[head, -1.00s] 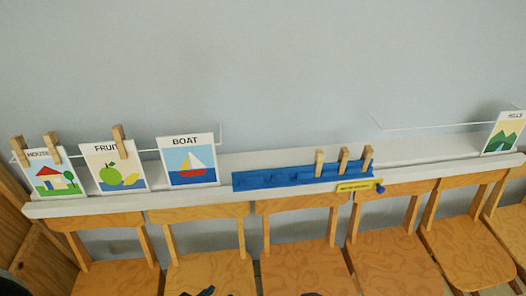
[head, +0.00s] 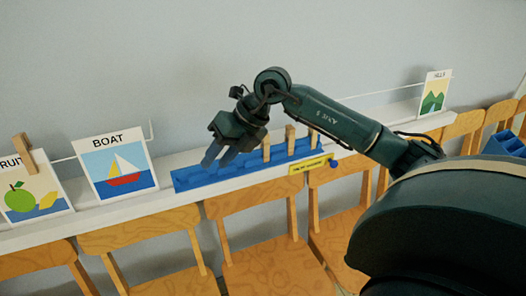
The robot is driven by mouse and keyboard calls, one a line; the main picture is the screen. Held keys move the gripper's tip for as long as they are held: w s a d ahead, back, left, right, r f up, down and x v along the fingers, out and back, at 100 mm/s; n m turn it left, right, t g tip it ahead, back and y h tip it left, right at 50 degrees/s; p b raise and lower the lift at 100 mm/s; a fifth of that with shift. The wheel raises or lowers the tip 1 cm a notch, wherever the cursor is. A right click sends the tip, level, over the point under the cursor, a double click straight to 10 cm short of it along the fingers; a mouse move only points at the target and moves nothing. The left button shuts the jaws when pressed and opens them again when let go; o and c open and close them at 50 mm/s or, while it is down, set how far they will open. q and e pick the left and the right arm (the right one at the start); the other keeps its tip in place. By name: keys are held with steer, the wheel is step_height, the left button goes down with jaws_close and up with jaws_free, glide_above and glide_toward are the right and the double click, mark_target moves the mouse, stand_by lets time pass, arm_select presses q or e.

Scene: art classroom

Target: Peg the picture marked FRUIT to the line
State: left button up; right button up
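The FRUIT picture (head: 31,193), with a green apple-like fruit and a yellow one, stands at the far left, cut off by the frame edge. One wooden peg (head: 23,153) sits at its top edge. Three more wooden pegs, including the middle one (head: 290,139), stand upright in the blue rack (head: 200,178) on the ledge. The white line (head: 62,159) shows between the pictures. My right gripper (head: 219,156) hangs in front of the rack's left half, left of the pegs. Its fingers are apart and nothing shows between them. My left gripper is out of view.
The BOAT picture (head: 117,168) stands right of FRUIT, with no peg on it. The HILLS picture (head: 433,96) is at the ledge's far right. Wooden chairs (head: 265,255) line the front of the white ledge (head: 92,217). A yellow label (head: 311,165) and blue bins (head: 507,143) also show.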

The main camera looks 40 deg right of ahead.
steer(key=d+r+m+h+b, duration=0.1)
steer(key=d+r+m+h, duration=0.35)
steer(key=d, duration=1.05)
steer(key=w+f+h+b, duration=0.1)
steer(key=f+b, duration=0.1)
steer(key=f, duration=0.1)
steer(key=w+d+f+n+h+b, duration=0.1)
steer(key=w+f+b, duration=0.1)
steer(key=f, duration=0.1)
steer(key=w+f+t+h+b, duration=0.1)
steer(key=f+b, duration=0.1)
steer(key=f, duration=0.1)
steer(key=shift+w+d, duration=0.25)
steer(key=shift+d, duration=0.15)
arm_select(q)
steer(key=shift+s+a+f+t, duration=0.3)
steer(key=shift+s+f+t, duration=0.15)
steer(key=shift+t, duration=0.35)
arm_select(e)
steer(key=shift+c, duration=0.2)
steer(key=c, duration=0.7)
steer(key=shift+o, duration=0.2)
steer(key=shift+r+p, duration=2.75)
steer(key=shift+r, duration=0.4)
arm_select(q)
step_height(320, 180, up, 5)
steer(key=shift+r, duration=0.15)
arm_select(e)
steer(key=shift+s, duration=0.15)
